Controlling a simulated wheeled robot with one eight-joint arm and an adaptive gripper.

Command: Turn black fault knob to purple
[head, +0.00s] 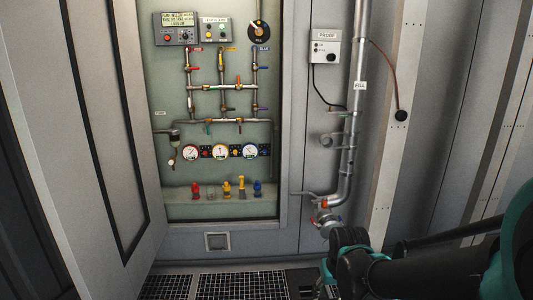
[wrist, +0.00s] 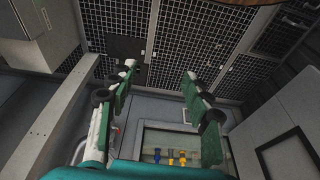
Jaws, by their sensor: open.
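A round black knob (head: 259,31) with a yellow pointer is at the top right of the open wall cabinet in the head view. Its pointer is near upright; coloured marks around it are too small to read, and I cannot tell if this is the fault knob. My gripper (wrist: 160,72) is open and empty in the wrist view, its green-padded fingers wide apart. It is low, well below and right of the knob, touching nothing I can see. The wrist view does not show the knob.
The cabinet holds a display box (head: 176,29), a lamp panel (head: 215,30), pipes with coloured valves, gauges (head: 220,152) and several coloured fittings on a ledge. An open door (head: 85,130) stands left. A vertical fill pipe (head: 358,120) stands right. Floor grating (head: 240,287) lies below.

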